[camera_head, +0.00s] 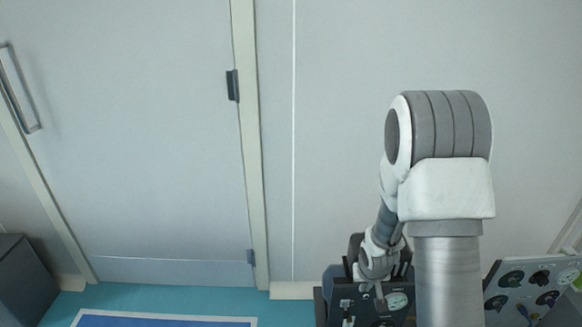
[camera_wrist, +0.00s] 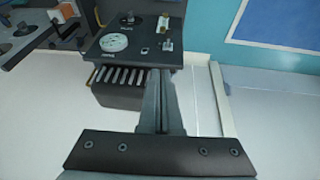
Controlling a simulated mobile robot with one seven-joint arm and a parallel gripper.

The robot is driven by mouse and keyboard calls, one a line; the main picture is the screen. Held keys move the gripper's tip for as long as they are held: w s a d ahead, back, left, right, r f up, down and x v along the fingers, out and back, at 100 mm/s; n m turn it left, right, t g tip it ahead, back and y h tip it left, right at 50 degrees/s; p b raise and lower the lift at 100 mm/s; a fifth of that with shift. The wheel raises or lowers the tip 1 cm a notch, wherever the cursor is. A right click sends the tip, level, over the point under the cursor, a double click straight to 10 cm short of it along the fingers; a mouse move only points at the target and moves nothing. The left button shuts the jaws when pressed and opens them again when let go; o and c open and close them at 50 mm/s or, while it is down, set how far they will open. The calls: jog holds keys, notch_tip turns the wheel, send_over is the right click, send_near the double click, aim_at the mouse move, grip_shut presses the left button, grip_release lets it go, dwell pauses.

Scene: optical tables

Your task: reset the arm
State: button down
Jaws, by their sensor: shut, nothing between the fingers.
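My arm rises at the right of the head view and bends over at the top, and its far end reaches down beyond the upright link. My gripper (camera_head: 374,290) is low in that view, small and partly hard to make out against dark parts behind it. In the wrist view my gripper (camera_wrist: 160,78) shows its two dark fingers side by side, together, pointing up the picture. Nothing is between them. The fingertips appear in front of a dark surface with a round dial; I cannot tell the gap to it.
A grey door (camera_head: 150,130) with a handle (camera_head: 18,88) fills the left of the head view, beside a plain wall (camera_head: 340,60). A dark box (camera_head: 24,280) stands at lower left. A blue mat (camera_head: 160,321) lies on the teal floor (camera_head: 180,301). A panel with several dark round parts (camera_head: 533,285) is at lower right.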

jog(key=s+a+r+t, duration=0.1)
jog(key=s+r, duration=0.2)
jog(key=r, duration=0.7)
jog(key=s+a+r, duration=0.1)
jog(key=s+r, duration=0.2)
jog(key=r, duration=0.8)
jog(key=s+a+r+t+y, duration=0.1)
jog(key=s+a+r, duration=0.1)
jog(key=s+r, duration=0.45)
jog(key=s+a+r, duration=0.1)
jog(key=s+r, duration=0.3)
jog(key=s, duration=0.6)
notch_tip(320, 180, up, 20)
jog(key=p, duration=1.9)
jog(key=shift+a+f, duration=0.15)
jog(key=shift+f, duration=0.1)
